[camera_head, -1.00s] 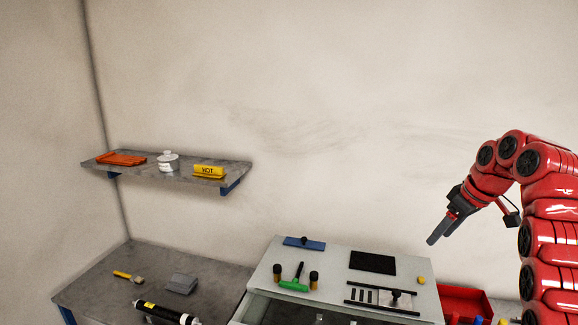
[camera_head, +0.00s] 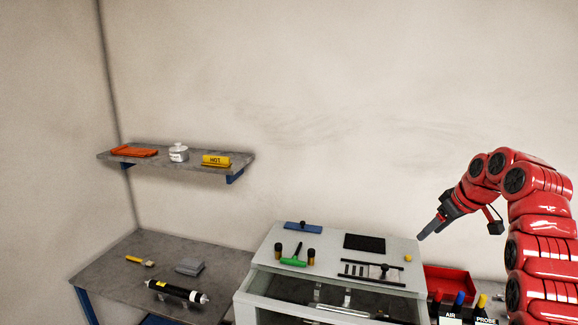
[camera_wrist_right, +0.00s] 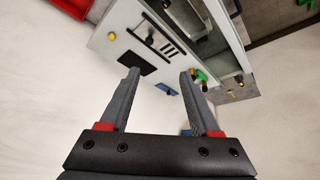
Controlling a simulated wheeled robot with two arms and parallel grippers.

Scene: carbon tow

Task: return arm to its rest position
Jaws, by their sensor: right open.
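My right arm, red with black joints, comes in from the right edge in the head view. Its gripper (camera_head: 430,229) is raised and points down and to the left, in front of the bare wall beyond the grey cabinet. In the right wrist view its two grey fingers (camera_wrist_right: 155,82) are spread apart with nothing between them. My left gripper is in neither view.
The grey cabinet (camera_head: 262,262) carries a black pad (camera_head: 365,242), a green-handled tool (camera_head: 294,261) and a blue block (camera_head: 303,227). A red bin (camera_head: 450,281) stands to its right. A workbench (camera_head: 125,267) and wall shelf (camera_head: 205,170) are on the left.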

